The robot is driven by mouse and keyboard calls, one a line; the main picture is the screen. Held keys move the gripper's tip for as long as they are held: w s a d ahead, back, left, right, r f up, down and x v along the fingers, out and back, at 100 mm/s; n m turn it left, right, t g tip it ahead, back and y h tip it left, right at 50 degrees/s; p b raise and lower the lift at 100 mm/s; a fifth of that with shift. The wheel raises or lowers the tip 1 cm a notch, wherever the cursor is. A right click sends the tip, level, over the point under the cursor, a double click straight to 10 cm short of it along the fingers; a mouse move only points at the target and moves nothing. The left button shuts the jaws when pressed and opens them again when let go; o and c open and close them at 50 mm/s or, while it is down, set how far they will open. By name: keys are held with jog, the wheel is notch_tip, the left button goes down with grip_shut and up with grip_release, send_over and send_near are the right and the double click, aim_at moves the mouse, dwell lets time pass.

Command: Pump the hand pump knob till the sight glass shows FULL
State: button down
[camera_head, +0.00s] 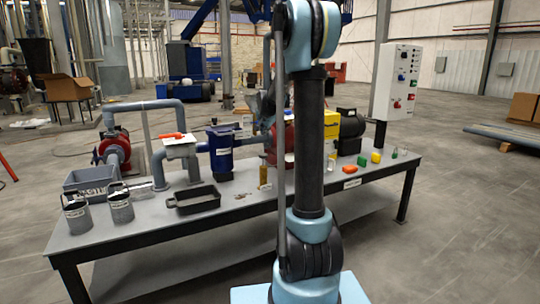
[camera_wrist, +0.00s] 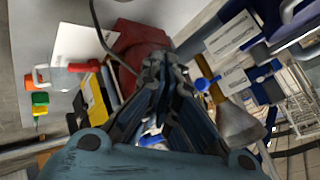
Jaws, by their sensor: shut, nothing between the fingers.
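My gripper (camera_wrist: 162,62) is in the wrist view, its two dark fingers close together and empty. The fingertips appear over the edge of a red rounded body (camera_wrist: 138,42). A small blue part (camera_wrist: 206,82), possibly the pump knob, shows right of the fingers, apart from them in the picture. An amber upright piece (camera_head: 264,178), possibly the sight glass, stands near the bench's front edge; no FULL mark is readable. It seems to show in the wrist view (camera_wrist: 216,93) too. In the head view my arm hides part of the bench middle.
A yellow box (camera_head: 331,124) and black motor (camera_head: 351,128) stand behind my arm. A control panel (camera_head: 396,82) rises at right.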

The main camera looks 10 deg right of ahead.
aim_at(265, 154)
dwell(0.3)
jog(key=shift+f, duration=4.35)
